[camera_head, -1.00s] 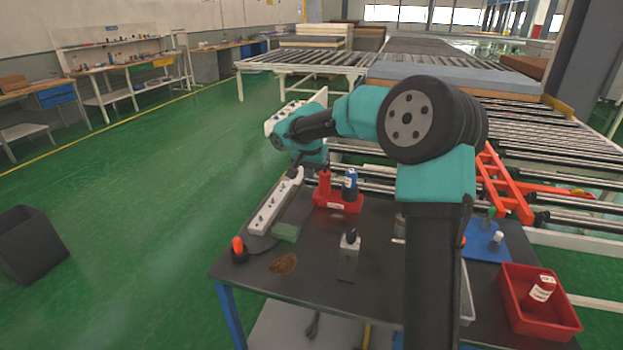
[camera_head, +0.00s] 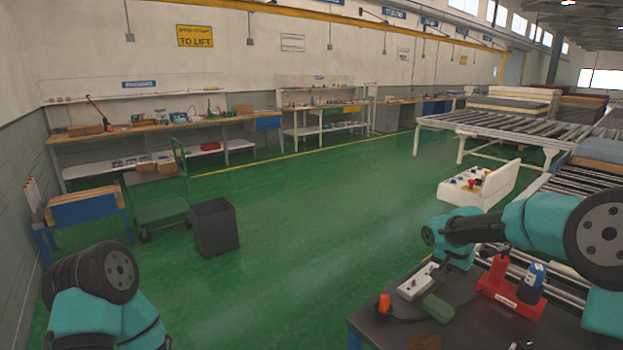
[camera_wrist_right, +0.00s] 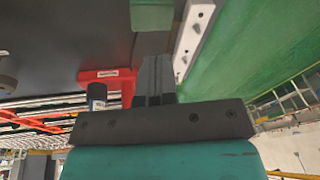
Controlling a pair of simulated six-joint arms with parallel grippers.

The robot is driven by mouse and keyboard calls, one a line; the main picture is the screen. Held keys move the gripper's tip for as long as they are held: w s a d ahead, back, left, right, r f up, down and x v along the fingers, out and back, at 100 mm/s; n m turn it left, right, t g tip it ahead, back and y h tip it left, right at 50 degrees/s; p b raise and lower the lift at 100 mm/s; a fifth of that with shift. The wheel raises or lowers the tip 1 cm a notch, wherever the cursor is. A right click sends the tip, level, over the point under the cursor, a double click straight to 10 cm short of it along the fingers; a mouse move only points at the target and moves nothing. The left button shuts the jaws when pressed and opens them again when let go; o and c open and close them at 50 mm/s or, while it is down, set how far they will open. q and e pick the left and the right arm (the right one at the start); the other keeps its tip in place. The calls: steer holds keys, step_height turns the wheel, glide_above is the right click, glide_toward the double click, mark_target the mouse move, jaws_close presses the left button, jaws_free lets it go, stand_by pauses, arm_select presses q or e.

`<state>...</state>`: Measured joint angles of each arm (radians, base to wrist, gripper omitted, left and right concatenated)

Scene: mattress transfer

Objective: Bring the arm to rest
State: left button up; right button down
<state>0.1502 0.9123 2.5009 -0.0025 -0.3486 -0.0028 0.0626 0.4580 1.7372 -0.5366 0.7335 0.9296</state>
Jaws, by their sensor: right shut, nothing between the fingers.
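My right arm reaches in from the right edge in the head view, over the dark table (camera_head: 385,328). Its gripper (camera_head: 436,268) points down by the far end of the white strip (camera_head: 413,286), left of the red holder (camera_head: 497,283); its fingertips are hard to make out there. In the right wrist view the gripper's fingers (camera_wrist_right: 154,78) are together with nothing between them. A green block (camera_wrist_right: 152,14) shows beyond them. My left arm shows at the lower left in the head view, its gripper out of frame.
A blue-capped bottle (camera_head: 532,283) stands in the red holder. An orange-topped item (camera_head: 384,304) and the green block (camera_head: 438,309) sit on the table. A white control console (camera_head: 478,186) stands behind it.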

steer(key=a+f+n+y, duration=0.1)
steer(key=a+f, duration=0.4)
steer(key=a, duration=0.1)
steer(key=a+f+n+y, duration=0.1)
steer(key=a+f+n, duration=0.1)
steer(key=a+f, duration=0.4)
steer(key=a+f+n+y, duration=0.1)
steer(key=a+f+n, duration=0.1)
steer(key=a+f, duration=0.4)
steer(key=shift+w+a+f, duration=0.1)
steer(key=shift+a+f, duration=0.05)
steer(key=shift+a, duration=0.3)
steer(key=s+a+f+n+y, duration=0.1)
steer(key=s+a+f+n, duration=0.1)
steer(key=s+a+f, duration=0.5)
steer(key=s+a+f+n+y, duration=0.1)
steer(key=s+a+f+n, duration=0.1)
steer(key=s+a+f, duration=0.55)
steer(key=s+d+f+m+g+h, duration=0.1)
steer(key=s+d+f+m+g, duration=0.1)
steer(key=s+d, duration=1.3)
steer(key=shift+d+f+m, duration=0.2)
steer(key=shift+d+m, duration=0.3)
steer(key=shift+d, duration=0.35)
